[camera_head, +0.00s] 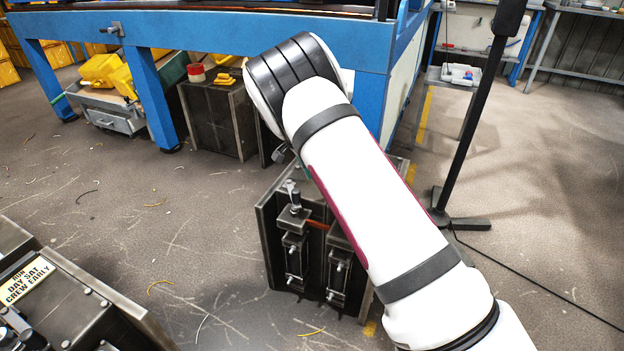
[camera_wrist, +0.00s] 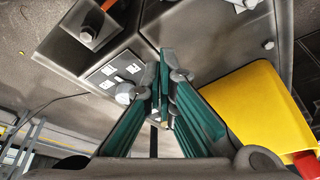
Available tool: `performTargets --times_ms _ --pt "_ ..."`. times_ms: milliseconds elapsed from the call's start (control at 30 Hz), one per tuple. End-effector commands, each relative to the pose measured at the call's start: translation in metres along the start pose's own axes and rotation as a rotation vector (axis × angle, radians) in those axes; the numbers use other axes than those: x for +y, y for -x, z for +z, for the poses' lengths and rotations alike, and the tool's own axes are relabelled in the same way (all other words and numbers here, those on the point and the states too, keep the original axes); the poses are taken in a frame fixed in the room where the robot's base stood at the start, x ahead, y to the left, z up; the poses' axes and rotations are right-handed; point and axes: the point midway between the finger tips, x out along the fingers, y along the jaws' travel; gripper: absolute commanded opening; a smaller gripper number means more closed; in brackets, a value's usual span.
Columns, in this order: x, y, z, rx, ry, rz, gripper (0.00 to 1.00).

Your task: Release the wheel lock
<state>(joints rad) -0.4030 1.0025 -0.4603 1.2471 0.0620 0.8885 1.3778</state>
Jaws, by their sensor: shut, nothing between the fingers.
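My gripper (camera_wrist: 165,78) shows in the wrist view with its teal-padded fingers together and nothing between them. Its tips are close to a dark metal housing with a light label plate (camera_wrist: 117,70) and a round grey knob (camera_wrist: 125,93). I cannot tell whether the tips touch the knob. A bracket with a bolt (camera_wrist: 88,33) is at the upper left of the housing. I cannot tell for certain which part is the wheel lock. In the head view my arm hides the gripper and what it faces. A dark metal unit with upright clamps (camera_head: 293,240) stands below the arm.
A blue bench frame (camera_head: 250,50) stands at the back. A dark box (camera_head: 217,118) and yellow cans (camera_head: 105,73) are under it. A signed metal block (camera_head: 75,310) is front left. A black stand (camera_head: 460,222) is at right. A yellow object (camera_wrist: 260,110) is beside my fingers. Open floor lies left.

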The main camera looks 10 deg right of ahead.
Motion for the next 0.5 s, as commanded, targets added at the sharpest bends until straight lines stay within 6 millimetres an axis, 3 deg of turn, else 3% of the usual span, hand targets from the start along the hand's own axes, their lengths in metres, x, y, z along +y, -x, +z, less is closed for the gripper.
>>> performTargets --times_ms 33,200,500 --pt "-0.001 0.013 0.000 0.000 0.001 -0.002 0.00" --pt "-0.001 0.036 0.001 0.000 0.001 -0.001 0.00" --pt "-0.001 0.048 0.000 0.000 0.000 0.001 0.00"
